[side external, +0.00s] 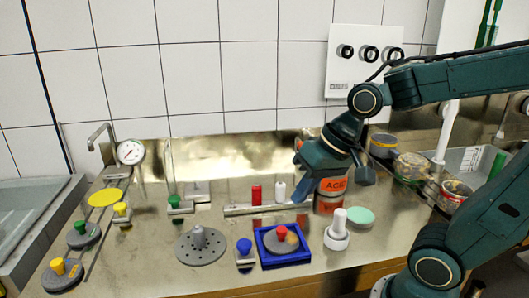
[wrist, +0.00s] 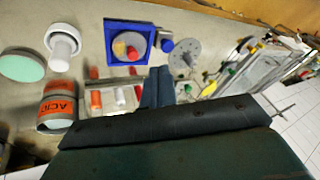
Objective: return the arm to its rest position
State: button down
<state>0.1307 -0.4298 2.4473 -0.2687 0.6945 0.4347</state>
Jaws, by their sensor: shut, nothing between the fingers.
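My gripper (side external: 302,190) hangs from my dark green arm above the middle right of the metal worktop. Its blue-grey fingers are together with nothing between them. In the wrist view the fingers (wrist: 157,88) point down the middle of the picture over the bench. In the side view the gripper is just left of a tin with an orange ACID label (side external: 330,188), and partly covers it. I cannot tell the exact gap between them.
A blue tray (side external: 265,262) holds a grey disc with a red knob. A white knobbed piece (side external: 337,238) and a pale green disc (side external: 360,217) lie to its right. A grey perforated disc (side external: 190,252) lies left. Several jars stand behind right; a dial gauge (side external: 131,152) stands back left.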

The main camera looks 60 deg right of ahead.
jog(key=s+d+r+n+h, duration=0.1)
jog(key=s+d+r+n, duration=0.1)
jog(key=s+n, duration=0.2)
jog(key=s, duration=0.3)
jog(key=shift+d+r+t+h, duration=0.25)
jog(key=shift+r+t+h, duration=0.05)
jog(key=shift+t+h, duration=0.1)
jog(key=shift+s, duration=0.1)
